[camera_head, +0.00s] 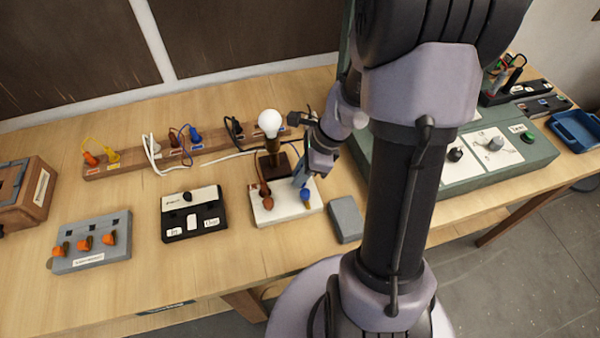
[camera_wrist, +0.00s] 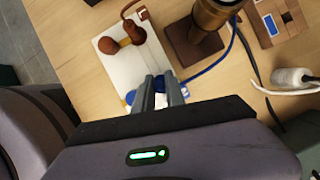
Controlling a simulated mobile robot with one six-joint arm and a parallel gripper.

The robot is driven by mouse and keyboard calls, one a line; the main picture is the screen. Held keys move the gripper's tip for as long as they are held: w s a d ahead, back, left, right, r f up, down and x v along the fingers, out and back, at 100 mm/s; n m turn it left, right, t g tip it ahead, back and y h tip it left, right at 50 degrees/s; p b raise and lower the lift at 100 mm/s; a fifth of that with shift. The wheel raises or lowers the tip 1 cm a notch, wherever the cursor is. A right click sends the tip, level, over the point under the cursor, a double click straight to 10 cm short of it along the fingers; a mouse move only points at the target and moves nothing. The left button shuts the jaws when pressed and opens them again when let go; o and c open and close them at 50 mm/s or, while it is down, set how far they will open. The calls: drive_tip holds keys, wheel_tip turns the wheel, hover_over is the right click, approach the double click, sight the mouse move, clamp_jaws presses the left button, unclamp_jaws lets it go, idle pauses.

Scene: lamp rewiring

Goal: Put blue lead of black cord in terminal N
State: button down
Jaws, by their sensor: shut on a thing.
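My gripper (camera_head: 300,178) is above the right part of the white terminal block (camera_head: 284,213), beside the lamp. In the wrist view its fingers (camera_wrist: 158,86) are shut on the end of a blue lead (camera_wrist: 210,68), which runs right past the lamp stem. A blue terminal knob (camera_head: 306,194), likely N, is at the block's right; it is partly hidden beside the left finger in the wrist view (camera_wrist: 130,97). The fingers hide the lead's tip, so I cannot tell whether it is in the terminal. A black cord (camera_wrist: 247,45) runs behind the lamp.
The lamp with its white bulb (camera_head: 269,122) stands close behind the block. A brown knob (camera_head: 267,203) with a brown lead is at the block's left. A grey block (camera_head: 346,219) is to the right, and a black-and-white switch box (camera_head: 194,214) to the left.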

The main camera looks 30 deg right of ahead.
drive_tip(key=shift+f, duration=0.2)
drive_tip(key=c, duration=1.3)
unclamp_jaws()
